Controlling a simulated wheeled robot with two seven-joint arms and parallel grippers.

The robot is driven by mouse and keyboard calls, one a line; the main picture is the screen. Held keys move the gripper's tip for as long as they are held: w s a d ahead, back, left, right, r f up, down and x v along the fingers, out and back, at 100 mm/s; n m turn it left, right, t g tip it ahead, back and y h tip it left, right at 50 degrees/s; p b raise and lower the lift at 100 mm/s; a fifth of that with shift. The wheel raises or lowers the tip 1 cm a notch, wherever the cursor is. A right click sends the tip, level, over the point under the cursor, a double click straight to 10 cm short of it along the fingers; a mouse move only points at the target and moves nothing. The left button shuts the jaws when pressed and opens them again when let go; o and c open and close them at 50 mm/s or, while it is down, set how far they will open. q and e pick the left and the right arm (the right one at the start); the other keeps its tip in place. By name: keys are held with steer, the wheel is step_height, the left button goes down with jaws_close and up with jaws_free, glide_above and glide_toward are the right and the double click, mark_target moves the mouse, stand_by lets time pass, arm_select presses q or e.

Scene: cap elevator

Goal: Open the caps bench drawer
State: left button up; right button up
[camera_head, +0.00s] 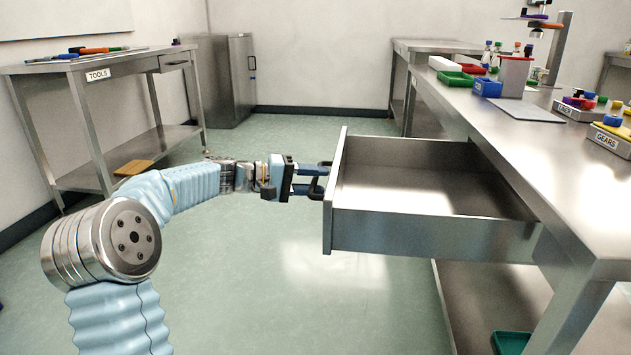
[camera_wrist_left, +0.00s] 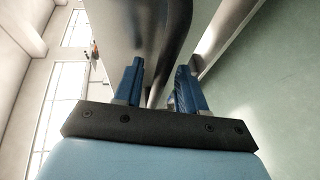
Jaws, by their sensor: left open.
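The caps bench drawer (camera_head: 430,234) is a metal drawer pulled well out from the steel bench (camera_head: 560,170) at right in the head view. Its inside looks empty. My left gripper (camera_head: 322,180) is at the outer side of the drawer front, around the handle area. In the left wrist view its two blue fingers (camera_wrist_left: 158,88) stand apart, with the metal drawer front (camera_wrist_left: 125,30) beyond them. The handle (camera_wrist_left: 158,75) shows as a dark curved bar between the fingers. My right gripper is not in view.
A tools table (camera_head: 95,66) stands at left and a metal cabinet (camera_head: 232,80) at the back. The bench top holds a red bin (camera_head: 472,69), a green bin (camera_head: 455,79), a blue bin (camera_head: 487,88) and a gears tray (camera_head: 612,140). The floor (camera_head: 300,280) left of the drawer is clear.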

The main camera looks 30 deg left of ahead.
arm_select(q)
steer(key=v, duration=1.3)
steer(key=shift+a+p, duration=0.15)
steer(key=shift+p, duration=0.2)
steer(key=shift+s, duration=0.1)
